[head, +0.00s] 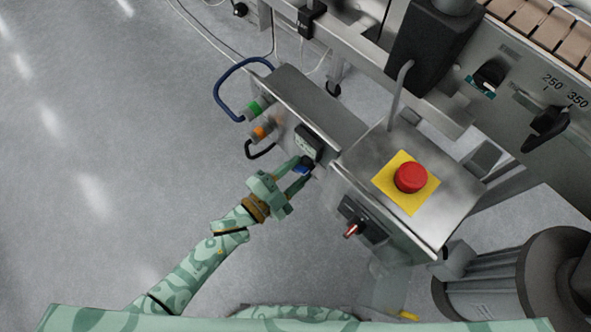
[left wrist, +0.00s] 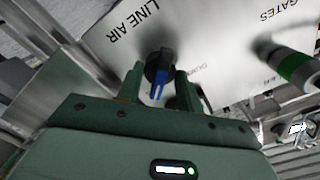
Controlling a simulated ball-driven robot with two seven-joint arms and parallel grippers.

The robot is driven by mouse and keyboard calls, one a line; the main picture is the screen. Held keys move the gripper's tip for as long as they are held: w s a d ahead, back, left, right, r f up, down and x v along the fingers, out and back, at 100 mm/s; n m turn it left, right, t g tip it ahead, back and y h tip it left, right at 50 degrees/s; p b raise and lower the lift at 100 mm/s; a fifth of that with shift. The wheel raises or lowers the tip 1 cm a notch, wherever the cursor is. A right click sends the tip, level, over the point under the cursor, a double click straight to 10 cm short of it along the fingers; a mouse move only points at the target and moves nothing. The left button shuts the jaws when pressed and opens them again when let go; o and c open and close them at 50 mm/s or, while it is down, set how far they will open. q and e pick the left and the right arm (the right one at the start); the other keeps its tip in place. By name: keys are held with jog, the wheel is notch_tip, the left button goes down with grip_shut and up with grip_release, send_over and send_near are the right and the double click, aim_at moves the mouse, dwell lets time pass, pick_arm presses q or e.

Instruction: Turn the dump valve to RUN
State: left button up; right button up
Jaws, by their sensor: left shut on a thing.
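The valve handle is a small blue lever on a round black hub (left wrist: 160,62). In the head view the blue handle (head: 301,169) sits low on the side panel of the steel cabinet, below a small dark gauge or display (head: 308,143). My left gripper (head: 304,171) reaches it from the lower left and is shut on the handle. In the left wrist view the blue lever stands between the two green fingers, under the lettering LINE AIR (left wrist: 133,27). Smaller lettering beside it is partly hidden by a finger. My right gripper is out of view.
Green (head: 258,106) and orange (head: 264,130) hose fittings are near the gripper. Open floor lies to the left.

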pick_arm(q)
jog(key=shift+f, duration=0.15)
jog(key=o, duration=1)
jog(key=shift+s+a, duration=0.15)
jog(key=shift+a, duration=0.05)
jog(key=p+v, duration=0.4)
jog(key=v, duration=1.2)
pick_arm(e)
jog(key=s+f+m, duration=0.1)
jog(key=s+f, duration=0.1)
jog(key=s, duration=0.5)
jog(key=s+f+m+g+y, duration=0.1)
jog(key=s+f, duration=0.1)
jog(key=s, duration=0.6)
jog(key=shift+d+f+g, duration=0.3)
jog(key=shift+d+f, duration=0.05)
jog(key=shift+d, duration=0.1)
